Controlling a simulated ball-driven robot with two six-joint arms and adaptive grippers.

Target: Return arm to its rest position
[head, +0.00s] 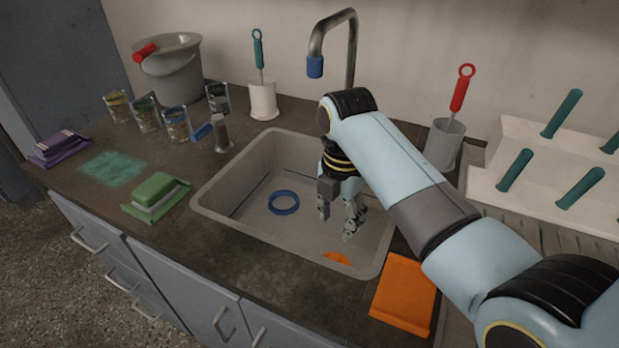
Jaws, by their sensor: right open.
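My right arm reaches in from the lower right. My right gripper (338,214) hangs over the sink (209,212), fingers pointing down and apart, with nothing seen between them. A blue ring (283,202) lies in the sink, left of the gripper and apart from it. An orange piece (337,257) lies at the sink's near side, below the gripper in the picture. My left gripper is not in view.
A tap (351,50) rises behind the sink. A brush holder (443,145) and a white peg rack (540,185) stand at right. An orange board (404,293) lies right of the sink. Glass jars (177,124), a grey bucket (172,70) and a green sponge (154,190) are left.

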